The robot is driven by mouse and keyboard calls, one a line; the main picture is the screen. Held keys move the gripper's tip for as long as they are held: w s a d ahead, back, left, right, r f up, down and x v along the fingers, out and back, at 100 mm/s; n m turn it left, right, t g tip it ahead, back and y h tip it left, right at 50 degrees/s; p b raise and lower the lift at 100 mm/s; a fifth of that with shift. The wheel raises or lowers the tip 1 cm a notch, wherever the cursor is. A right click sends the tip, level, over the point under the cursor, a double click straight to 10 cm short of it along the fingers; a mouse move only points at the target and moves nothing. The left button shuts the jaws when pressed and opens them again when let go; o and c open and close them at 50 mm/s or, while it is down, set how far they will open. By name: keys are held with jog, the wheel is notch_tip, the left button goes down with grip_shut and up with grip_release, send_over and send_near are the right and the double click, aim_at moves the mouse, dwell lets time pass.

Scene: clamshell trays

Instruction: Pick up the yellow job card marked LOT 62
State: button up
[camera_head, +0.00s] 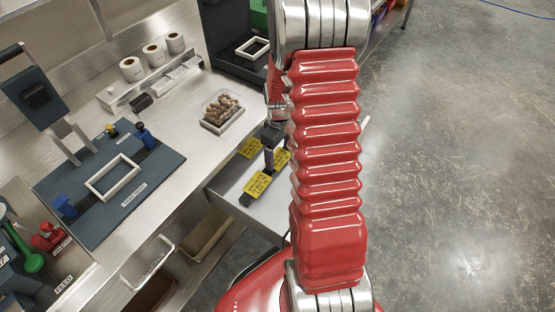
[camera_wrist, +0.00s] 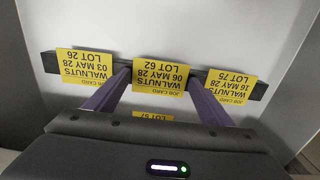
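The yellow job card marked LOT 62 (camera_wrist: 160,74) is in the middle of a row on a dark bar in the wrist view, its print upside down. My gripper (camera_wrist: 158,84) is open, with one purple finger on each side of this card. Whether the fingers touch it I cannot tell. In the head view my gripper (camera_head: 270,148) is over the drawer, partly hidden behind my red arm. Yellow cards show around it there, their print too small to read.
In the wrist view, the LOT 26 card (camera_wrist: 86,65) is left and the LOT 75 card (camera_wrist: 231,86) right. A LOT 57 card (camera_wrist: 153,117) is mostly hidden by my gripper body. In the head view, a clamshell of walnuts (camera_head: 222,110) stands on the steel counter (camera_head: 190,140) beside the drawer (camera_head: 280,210).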

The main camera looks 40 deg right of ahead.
aim_at(279, 159)
jog(key=c, duration=0.6)
jog(key=shift+r, duration=0.1)
notch_tip(279, 159, up, 10)
dwell(0.5)
dwell(0.4)
